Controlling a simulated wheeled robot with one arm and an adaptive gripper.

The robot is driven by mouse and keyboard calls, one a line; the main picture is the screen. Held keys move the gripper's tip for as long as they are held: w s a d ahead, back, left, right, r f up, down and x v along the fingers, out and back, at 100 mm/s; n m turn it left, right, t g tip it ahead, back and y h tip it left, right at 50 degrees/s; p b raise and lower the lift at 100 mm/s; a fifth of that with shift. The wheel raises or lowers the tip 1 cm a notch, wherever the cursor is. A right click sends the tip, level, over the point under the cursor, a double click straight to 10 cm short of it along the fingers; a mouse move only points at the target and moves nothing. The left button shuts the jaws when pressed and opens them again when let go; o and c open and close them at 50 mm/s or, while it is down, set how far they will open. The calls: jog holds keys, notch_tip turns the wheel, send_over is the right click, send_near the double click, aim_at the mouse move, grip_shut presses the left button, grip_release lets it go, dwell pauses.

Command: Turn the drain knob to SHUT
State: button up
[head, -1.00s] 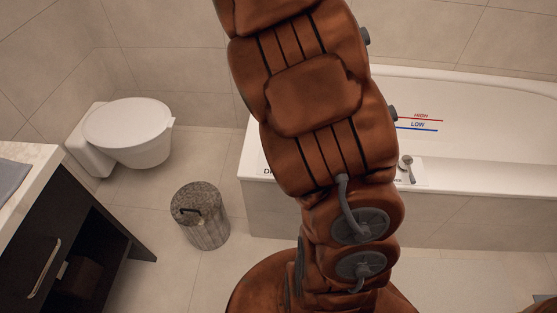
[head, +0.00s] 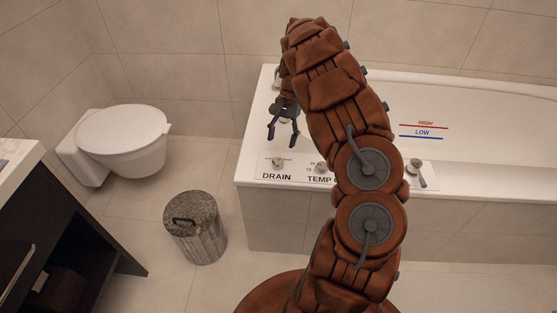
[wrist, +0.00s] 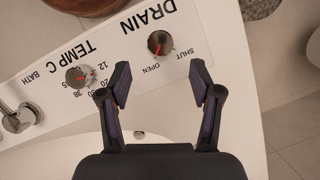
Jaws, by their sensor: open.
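The drain knob (head: 278,162) is a small round knob on the white panel at the tub's front left, above the word DRAIN. In the wrist view the drain knob (wrist: 160,43) has a red mark, with the labels SHUT (wrist: 183,54) and OPEN (wrist: 151,68) beside it. The red mark seems to lie toward OPEN, but its exact direction is hard to tell. My gripper (head: 282,141) is above the panel near the knob, fingers pointing down. In the wrist view my gripper (wrist: 160,78) is open and empty, apart from the knob, which appears beyond the fingertips and roughly centred.
The temperature knob (wrist: 79,77) stands beside the drain knob, close to one finger in the wrist view. A metal lever (head: 416,172) sits further right on the tub rim. A bin (head: 195,228), toilet (head: 125,140) and dark cabinet (head: 75,235) stand left.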

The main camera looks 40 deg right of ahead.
aim_at(278, 161)
jog(key=shift+x, duration=3.75)
jog(key=shift+c, duration=0.3)
jog(key=c, duration=1.1)
jog(key=shift+o, duration=0.2)
